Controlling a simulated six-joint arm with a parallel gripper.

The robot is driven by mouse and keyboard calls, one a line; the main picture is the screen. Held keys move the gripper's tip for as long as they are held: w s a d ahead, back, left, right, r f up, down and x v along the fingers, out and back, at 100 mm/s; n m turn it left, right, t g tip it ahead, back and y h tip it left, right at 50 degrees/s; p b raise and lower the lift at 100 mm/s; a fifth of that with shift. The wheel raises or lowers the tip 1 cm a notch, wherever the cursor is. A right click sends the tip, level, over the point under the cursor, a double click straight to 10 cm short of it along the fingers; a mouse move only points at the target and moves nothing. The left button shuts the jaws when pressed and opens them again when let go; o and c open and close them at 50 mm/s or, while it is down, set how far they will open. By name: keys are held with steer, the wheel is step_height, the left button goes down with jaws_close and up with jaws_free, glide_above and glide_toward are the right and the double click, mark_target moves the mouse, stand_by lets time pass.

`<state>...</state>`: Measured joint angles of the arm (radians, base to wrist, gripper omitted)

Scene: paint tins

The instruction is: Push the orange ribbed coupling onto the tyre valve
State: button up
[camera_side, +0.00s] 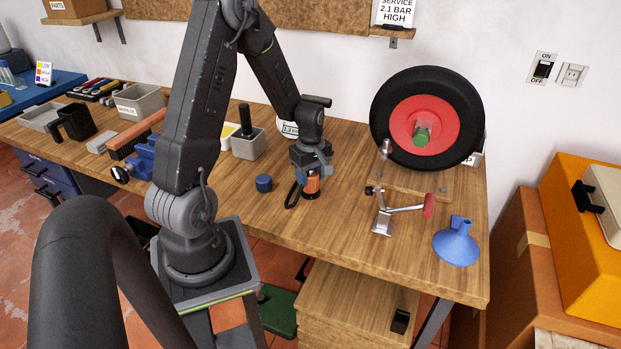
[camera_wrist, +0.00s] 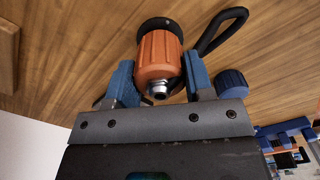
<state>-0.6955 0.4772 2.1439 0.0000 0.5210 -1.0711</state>
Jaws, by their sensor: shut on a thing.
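The orange ribbed coupling (camera_side: 312,184) is between the jaws of my gripper (camera_side: 311,179), near the middle of the bench. In the wrist view the coupling (camera_wrist: 160,52) sits between two blue fingers, its metal end toward the camera and a black collar at its far end. A black hose loops beside it. I cannot tell whether it touches the bench. The wheel (camera_side: 384,105), with a black tyre and red rim, stands to the right, apart from my gripper. A small metal stem (camera_side: 386,148) shows at its lower left; I cannot tell whether this is the tyre valve.
A blue cap (camera_side: 264,183) lies left of the coupling; it also shows in the wrist view (camera_wrist: 231,83). A metal stand with a red-handled lever (camera_side: 427,206) and a blue funnel (camera_side: 456,243) stand at the right front. A grey pot (camera_side: 248,146) is behind left.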

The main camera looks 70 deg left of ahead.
steer(key=r, duration=0.2)
steer(key=s+r, duration=0.1)
steer(key=r, duration=0.1)
steer(key=shift+a, duration=0.3)
steer(key=s+a+r, duration=0.4)
steer(key=s+r, duration=0.2)
steer(key=s, duration=0.3)
steer(key=shift+s+a, duration=0.2)
steer(key=shift+a, duration=0.15)
steer(key=o, duration=0.4)
steer(key=shift+c, duration=1.4)
steer(key=w+d+r, duration=0.3)
steer(key=w, duration=0.6)
steer(key=w+d+r, duration=0.4)
steer(key=w, duration=0.6)
steer(key=w+d+r, duration=0.3)
steer(key=w+r, duration=0.1)
steer(key=w, duration=0.6)
steer(key=shift+w+d, duration=0.15)
steer(key=shift+w, duration=0.1)
